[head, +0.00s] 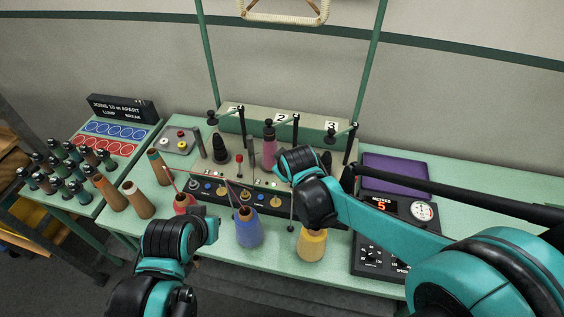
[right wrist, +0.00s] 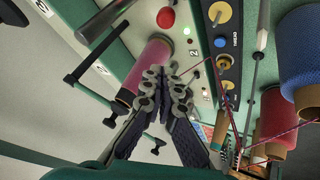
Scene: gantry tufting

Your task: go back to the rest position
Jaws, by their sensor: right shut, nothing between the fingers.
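My right arm reaches over the tufting gantry bench (head: 470,190) from the right. Its wrist is in front of the control panel (head: 262,203), and the arm hides its fingers in the head view. In the right wrist view my right gripper (right wrist: 166,78) is shut with nothing between its fingers, beside a pink yarn cone (right wrist: 152,62) that also shows in the head view (head: 269,152). My left gripper (head: 211,228) is low at the bench's front edge, near the red cone (head: 184,204). Its fingers are too unclear to read.
A blue cone (head: 248,232) and a yellow cone (head: 312,246) stand at the bench front. A meter box (head: 387,253) and purple tray (head: 395,172) are at the right. Several small spools (head: 73,160) stand on the left table. Posts and thin rods rise around the panel.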

